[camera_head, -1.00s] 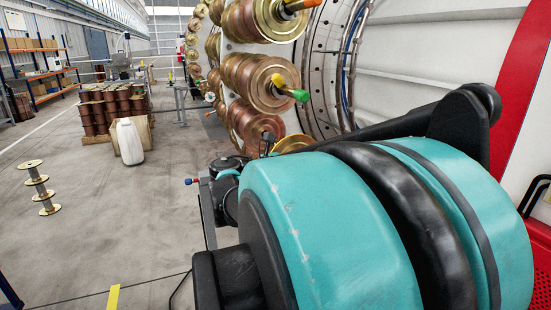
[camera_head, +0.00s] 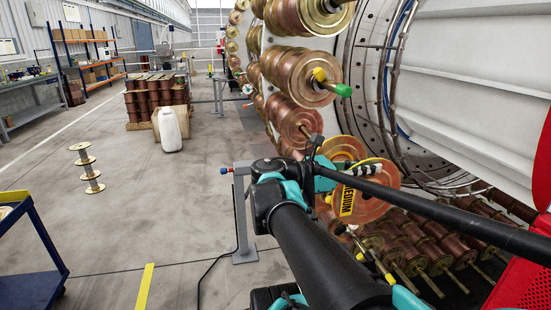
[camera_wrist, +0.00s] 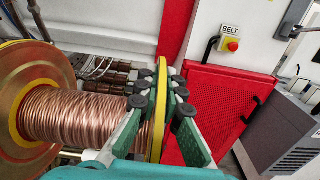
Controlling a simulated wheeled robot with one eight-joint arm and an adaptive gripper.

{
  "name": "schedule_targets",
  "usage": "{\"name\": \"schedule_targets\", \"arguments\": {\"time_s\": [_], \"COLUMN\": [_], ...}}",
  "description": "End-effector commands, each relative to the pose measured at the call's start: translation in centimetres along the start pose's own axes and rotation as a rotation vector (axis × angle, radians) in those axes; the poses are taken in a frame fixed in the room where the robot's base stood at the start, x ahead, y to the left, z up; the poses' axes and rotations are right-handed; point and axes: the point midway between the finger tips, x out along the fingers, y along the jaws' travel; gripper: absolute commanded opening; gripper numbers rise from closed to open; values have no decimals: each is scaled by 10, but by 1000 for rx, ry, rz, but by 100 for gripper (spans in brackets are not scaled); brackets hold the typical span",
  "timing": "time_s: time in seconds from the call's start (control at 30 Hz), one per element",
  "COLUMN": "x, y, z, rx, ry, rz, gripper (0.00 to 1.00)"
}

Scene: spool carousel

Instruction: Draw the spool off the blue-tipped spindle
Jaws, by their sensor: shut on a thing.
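In the wrist view, my gripper (camera_wrist: 160,82) is shut on the yellow-edged flange (camera_wrist: 159,112) of a spool, one finger on each face. The spool's copper winding (camera_wrist: 75,115) and its far, gold-rimmed flange (camera_wrist: 30,95) lie to the left. In the head view, a copper-coloured flange (camera_head: 378,203) shows beside my gripper at the lower part of the carousel, partly behind my arm. A yellow "MEDIUM" label (camera_head: 347,201) is there too. I cannot make out a blue spindle tip at this spool, nor whether the spool is still on its spindle.
A spindle with a green tip (camera_head: 343,90) sticks out above. More spools (camera_head: 410,245) sit low on the right. A red mesh panel (camera_wrist: 215,105) stands close to the right. A grey post (camera_head: 243,215) stands left of my arm. The floor further left has free room.

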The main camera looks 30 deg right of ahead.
Motion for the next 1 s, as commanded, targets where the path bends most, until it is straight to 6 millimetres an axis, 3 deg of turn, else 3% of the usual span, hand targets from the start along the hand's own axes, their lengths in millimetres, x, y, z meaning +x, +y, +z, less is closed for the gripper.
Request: {"name": "schedule_targets", "arguments": {"time_s": [0.4,1.0], "x": [0,0], "y": [-19,-20], "z": [3,3], "rx": [5,6], "ry": [-4,-4], "rz": [0,0], "gripper": [0,0]}}
